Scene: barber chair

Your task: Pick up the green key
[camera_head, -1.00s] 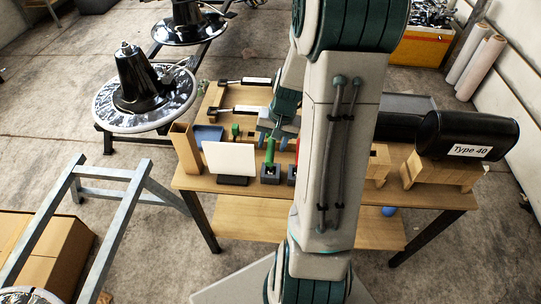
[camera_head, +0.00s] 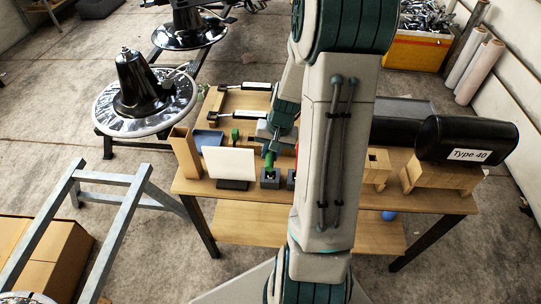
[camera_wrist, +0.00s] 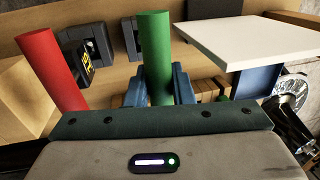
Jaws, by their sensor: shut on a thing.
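The green key (camera_head: 269,160) is a green cylinder, upright or slightly tilted, held by my gripper (camera_head: 270,143) near the front of the wooden table. In the wrist view my gripper's blue fingers (camera_wrist: 157,88) are shut around the green cylinder (camera_wrist: 155,50). A small grey block with a hole (camera_head: 270,178) stands just below the key in the head view. The same kind of block (camera_wrist: 130,38) shows beside the key in the wrist view. I cannot tell how far the key's lower end is clear of it.
A red cylinder (camera_wrist: 48,65) stands close to one side of my gripper, and a white panel (camera_head: 230,162) to the other. A second grey block (camera_wrist: 88,45) is near. A wooden box (camera_head: 185,152) and a blue tray (camera_head: 208,139) sit at the left. A black cylinder (camera_head: 465,135) lies right.

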